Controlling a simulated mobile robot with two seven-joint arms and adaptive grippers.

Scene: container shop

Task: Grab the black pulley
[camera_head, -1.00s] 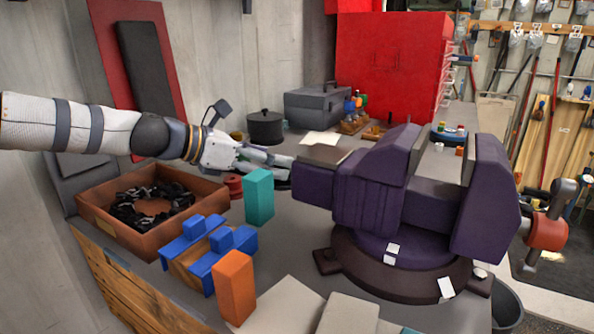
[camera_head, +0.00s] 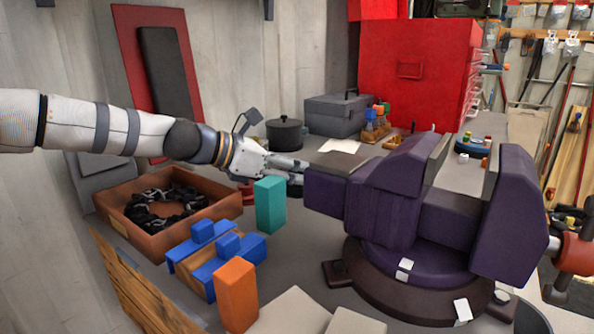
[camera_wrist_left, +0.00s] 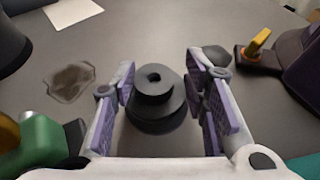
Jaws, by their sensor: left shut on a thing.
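The black pulley (camera_wrist_left: 154,95), a stepped round piece with a hole in its top, stands upright between the two purple-padded fingers of my left gripper in the left wrist view. In the head view my left gripper (camera_head: 302,172) reaches in from the left, low over the bench beside the purple vise (camera_head: 385,200). It is shut on the pulley, which is mostly hidden by the fingers there. My right gripper is not in view.
A teal block (camera_head: 270,205), a red spool (camera_head: 247,192) and a brown tray (camera_head: 150,247) of dark parts lie near the gripper. A black pot (camera_head: 285,136) and grey toolbox (camera_head: 337,115) stand behind. An orange block (camera_head: 236,295) stands in front.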

